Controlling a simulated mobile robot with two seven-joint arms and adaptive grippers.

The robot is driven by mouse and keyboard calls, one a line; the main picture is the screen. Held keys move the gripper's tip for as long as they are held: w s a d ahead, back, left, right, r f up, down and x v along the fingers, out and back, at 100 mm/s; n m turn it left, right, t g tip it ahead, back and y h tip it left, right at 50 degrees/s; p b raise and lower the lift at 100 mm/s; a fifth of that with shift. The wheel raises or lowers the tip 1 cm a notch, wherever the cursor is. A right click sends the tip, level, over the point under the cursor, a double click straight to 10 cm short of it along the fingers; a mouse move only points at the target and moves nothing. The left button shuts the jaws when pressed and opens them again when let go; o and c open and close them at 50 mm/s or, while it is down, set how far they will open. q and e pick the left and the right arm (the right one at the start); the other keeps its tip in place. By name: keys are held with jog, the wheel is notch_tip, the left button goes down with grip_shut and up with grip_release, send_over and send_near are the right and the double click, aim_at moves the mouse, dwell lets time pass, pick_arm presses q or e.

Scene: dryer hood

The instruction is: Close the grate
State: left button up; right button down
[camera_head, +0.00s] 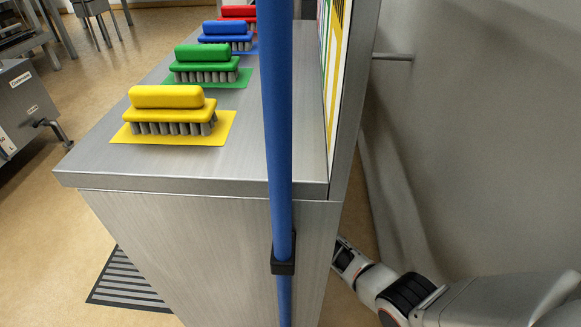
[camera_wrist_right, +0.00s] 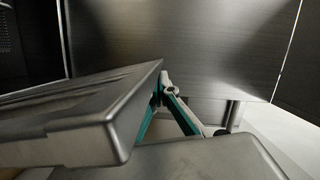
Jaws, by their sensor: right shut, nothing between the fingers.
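In the head view, a dark grate with pale stripes (camera_head: 130,280) shows at floor level at the lower left, partly hidden by the steel cabinet. In the right wrist view, a tilted metal panel with a ridged top (camera_wrist_right: 75,115) fills the left; I cannot tell whether it belongs to the grate. My right gripper (camera_head: 343,254) is low beside the cabinet's right side, partly hidden. In the wrist view its teal-padded fingers (camera_wrist_right: 164,84) meet at the tips, shut and empty, close to the panel's right edge; contact is unclear. My left gripper is out of view.
The steel cabinet (camera_head: 215,235) carries yellow (camera_head: 168,110), green (camera_head: 205,64), blue and red brushes. A blue pole (camera_head: 278,130) stands in front. A grey wall (camera_head: 480,130) bounds the right, leaving a narrow gap. Floor is open at the left.

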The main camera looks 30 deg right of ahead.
jog(key=shift+n+g, duration=0.3)
jog(key=shift+n, duration=0.4)
jog(key=w+a, duration=0.1)
jog(key=w+a+f, duration=0.1)
jog(key=a, duration=0.1)
jog(key=shift+a+b, duration=0.25)
jog(key=shift+b, duration=0.1)
